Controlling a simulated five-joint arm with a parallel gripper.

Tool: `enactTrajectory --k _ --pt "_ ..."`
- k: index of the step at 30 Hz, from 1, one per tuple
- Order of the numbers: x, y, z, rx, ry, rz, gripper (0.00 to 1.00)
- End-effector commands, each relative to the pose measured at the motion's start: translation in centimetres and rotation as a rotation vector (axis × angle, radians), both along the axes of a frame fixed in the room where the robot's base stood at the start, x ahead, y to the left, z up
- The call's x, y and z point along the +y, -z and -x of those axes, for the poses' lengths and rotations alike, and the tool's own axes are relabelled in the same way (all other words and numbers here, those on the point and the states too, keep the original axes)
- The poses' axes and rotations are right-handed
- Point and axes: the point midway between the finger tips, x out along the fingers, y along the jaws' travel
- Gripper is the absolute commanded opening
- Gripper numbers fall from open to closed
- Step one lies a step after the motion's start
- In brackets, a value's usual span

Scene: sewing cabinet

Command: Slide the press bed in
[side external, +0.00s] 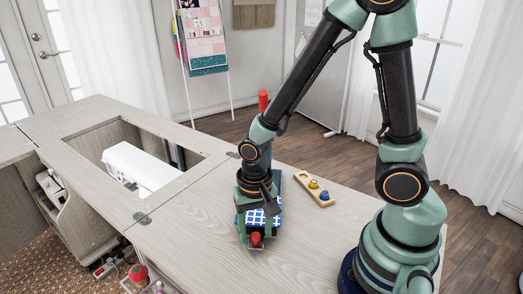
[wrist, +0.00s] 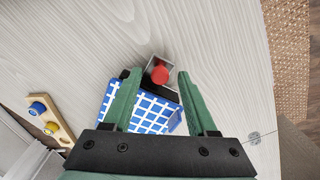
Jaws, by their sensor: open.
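The press bed (side external: 262,217) is a blue pad with a white grid and a red knob (side external: 256,238) at its front end. It sticks out on the near side of the press on the wooden cabinet top. My gripper (side external: 258,230) is pointed down over it and hides much of the press. In the wrist view the gridded bed (wrist: 150,112) shows between my fingers, and the red knob (wrist: 159,74) lies between the two fingertips. My gripper is open, with a gap on each side of the knob. An upright red handle (side external: 263,102) shows behind my wrist.
A small wooden block (side external: 305,183) with a yellow and a blue knob lies right of the press. A white machine (side external: 140,168) sits in the cabinet's cut-out (side external: 85,131) at left. The cabinet top in front of the press is clear.

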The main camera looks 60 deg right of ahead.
Motion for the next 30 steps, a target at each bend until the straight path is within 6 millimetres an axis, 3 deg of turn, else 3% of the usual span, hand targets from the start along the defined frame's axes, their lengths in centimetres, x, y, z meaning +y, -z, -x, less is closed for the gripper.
enactTrajectory --k 8,12,13,30 --pt "0.0 0.09 0.01 0.0 0.0 0.0 0.58" --pt "0.0 0.08 0.01 0.0 0.0 0.0 0.04" --pt "0.0 0.07 0.01 0.0 0.0 0.0 0.0" --pt "0.0 0.05 0.01 0.001 0.0 0.0 0.0"
